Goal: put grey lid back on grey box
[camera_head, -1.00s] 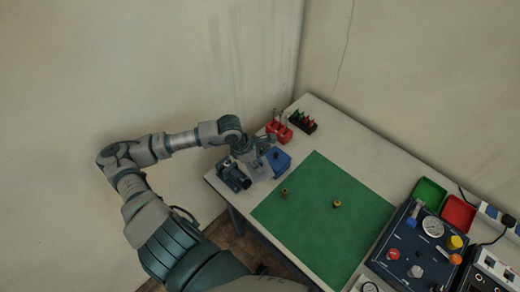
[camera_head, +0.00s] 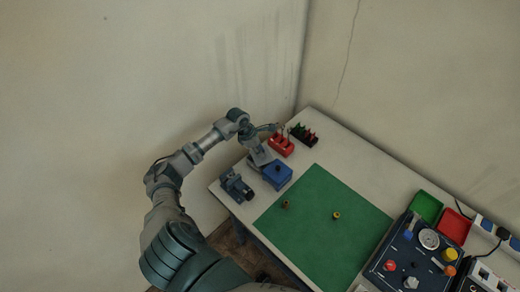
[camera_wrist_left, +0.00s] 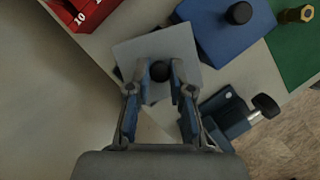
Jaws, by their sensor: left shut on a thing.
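The grey lid (camera_wrist_left: 185,42) is a flat square plate with a dark round knob. In the left wrist view, my left gripper (camera_wrist_left: 160,72) is shut on that knob from both sides. In the head view, my left gripper (camera_head: 258,148) is over the back left of the table, just left of the blue box. A pale surface shows partly below the lid in the wrist view; I cannot tell whether it is the grey box, as the lid and fingers hide much there. My right gripper is not in view.
A blue box (camera_head: 277,174) with a dark knob stands close to the right. A blue vice-like device (camera_head: 236,186) stands in front. A red rack (camera_head: 281,146) is behind. The green mat (camera_head: 325,225) holds two small brass parts.

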